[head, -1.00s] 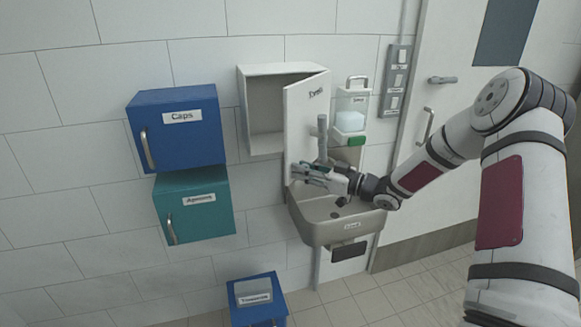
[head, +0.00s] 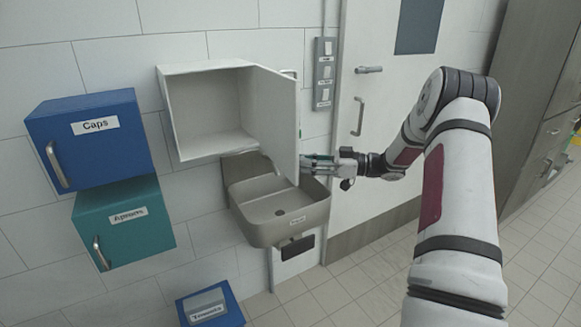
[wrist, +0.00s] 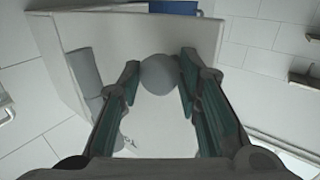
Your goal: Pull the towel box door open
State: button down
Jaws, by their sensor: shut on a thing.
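The white towel box (head: 205,68) hangs on the wall with its inside empty in view. Its white door (head: 273,120) is swung wide out to the right; in the wrist view the door panel (wrist: 150,132) lies under my fingers. My gripper (head: 312,162) is at the outer face of the door, its fingertips partly hidden by the door edge. In the wrist view my gripper (wrist: 160,80) has its fingers on both sides of the grey rounded door handle (wrist: 160,70), shut on it. The head view hides the handle behind the door.
A grey sink (head: 290,222) is just below the box and door. A blue caps box (head: 90,155) and a teal aprons box (head: 125,240) hang at left. A blue bin (head: 210,305) stands on the floor. A closed room door (head: 375,130) is at right.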

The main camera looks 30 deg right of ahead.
jog(key=shift+w+d+r, duration=0.2)
jog(key=shift+w+d, duration=0.3)
jog(key=shift+d, duration=0.35)
jog(key=shift+a, duration=0.1)
jog(key=c, duration=1.3)
grip_release()
jog(key=shift+w, duration=0.15)
jog(key=shift+o, duration=0.3)
jog(key=shift+w, duration=0.15)
jog(key=shift+s+f, duration=0.1)
jog(key=shift+s, duration=0.15)
jog(key=v, duration=1.2)
